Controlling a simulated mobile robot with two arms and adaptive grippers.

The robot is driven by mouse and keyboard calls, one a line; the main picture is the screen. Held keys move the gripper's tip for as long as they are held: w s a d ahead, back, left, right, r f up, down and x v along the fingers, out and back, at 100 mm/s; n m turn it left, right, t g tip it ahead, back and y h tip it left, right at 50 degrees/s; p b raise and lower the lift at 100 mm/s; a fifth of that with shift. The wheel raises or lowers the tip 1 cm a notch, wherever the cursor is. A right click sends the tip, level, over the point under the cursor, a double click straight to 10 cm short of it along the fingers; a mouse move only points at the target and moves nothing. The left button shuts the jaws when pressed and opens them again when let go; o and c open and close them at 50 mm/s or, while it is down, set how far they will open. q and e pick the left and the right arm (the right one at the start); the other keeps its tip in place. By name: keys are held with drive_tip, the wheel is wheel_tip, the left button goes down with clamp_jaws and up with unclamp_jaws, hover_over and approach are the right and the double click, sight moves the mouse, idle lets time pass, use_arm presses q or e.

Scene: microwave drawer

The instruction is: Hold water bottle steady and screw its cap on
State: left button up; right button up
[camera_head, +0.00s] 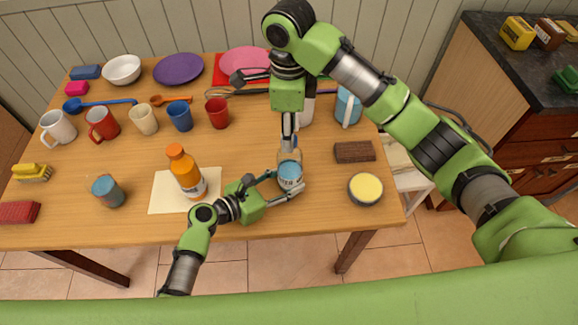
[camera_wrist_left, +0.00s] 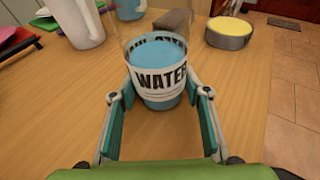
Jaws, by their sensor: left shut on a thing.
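The water bottle (camera_head: 290,172) stands upright near the table's front edge, a clear vessel with blue contents. Its WATER label shows in the left wrist view (camera_wrist_left: 160,82), where its top looks open. My left gripper (camera_head: 283,188) is shut on it, with one finger on each side low on the body. My right gripper (camera_head: 290,142) points down just behind and above the bottle's rim, its fingers close together. A small blue patch shows by its tips; I cannot tell whether this is the cap. No cap is clearly visible.
An orange bottle (camera_head: 186,173) stands on a cream sheet (camera_head: 160,195) to the left. A yellow-topped tin (camera_head: 365,188) and a brown block (camera_head: 354,152) are to the right. A blue-white jug (camera_head: 347,107) and several mugs stand behind. Bare table lies between the sheet and mugs.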

drive_tip(key=n, duration=0.5)
drive_tip(key=shift+n, duration=0.3)
drive_tip(key=n, duration=0.5)
drive_tip(key=shift+n, duration=0.4)
drive_tip(key=n, duration=0.5)
drive_tip(key=shift+n, duration=0.4)
drive_tip(key=n, duration=0.5)
drive_tip(key=shift+n, duration=0.4)
